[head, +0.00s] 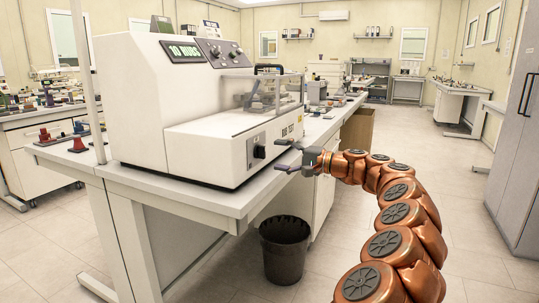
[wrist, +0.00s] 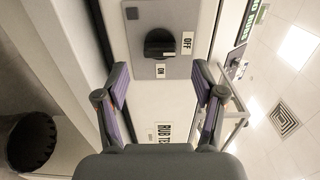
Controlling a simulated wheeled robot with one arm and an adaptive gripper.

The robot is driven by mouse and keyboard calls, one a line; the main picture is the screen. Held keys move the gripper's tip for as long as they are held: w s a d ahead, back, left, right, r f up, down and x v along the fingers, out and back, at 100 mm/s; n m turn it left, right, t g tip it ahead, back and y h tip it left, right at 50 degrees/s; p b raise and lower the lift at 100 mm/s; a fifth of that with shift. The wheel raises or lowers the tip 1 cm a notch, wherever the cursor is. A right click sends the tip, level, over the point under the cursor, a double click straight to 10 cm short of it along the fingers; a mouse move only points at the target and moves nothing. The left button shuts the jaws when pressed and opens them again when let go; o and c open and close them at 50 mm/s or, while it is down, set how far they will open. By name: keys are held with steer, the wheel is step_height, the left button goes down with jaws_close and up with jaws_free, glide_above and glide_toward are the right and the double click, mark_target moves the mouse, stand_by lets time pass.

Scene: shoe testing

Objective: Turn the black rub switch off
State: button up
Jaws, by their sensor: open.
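The black rub switch (head: 259,152) is a knob on a grey plate on the front of the white rub testing machine (head: 215,146). In the wrist view the knob (wrist: 160,43) shows ahead of the fingers, with an OFF label (wrist: 187,40) to its right and an ON label (wrist: 160,71) below it. I cannot tell for sure which label it points to. My gripper (head: 280,155) is open and empty, just right of the knob in the head view. In the wrist view its fingers (wrist: 161,72) are spread to either side of the knob's line, apart from it.
The machine stands on a white bench (head: 222,196). A dark bin (head: 285,250) is on the floor below, and it also shows in the wrist view (wrist: 32,140). A clear cover (head: 262,95) is above the switch. The floor to the right is free.

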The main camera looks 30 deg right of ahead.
steer(key=v, duration=0.7)
steer(key=shift+w+a, duration=0.1)
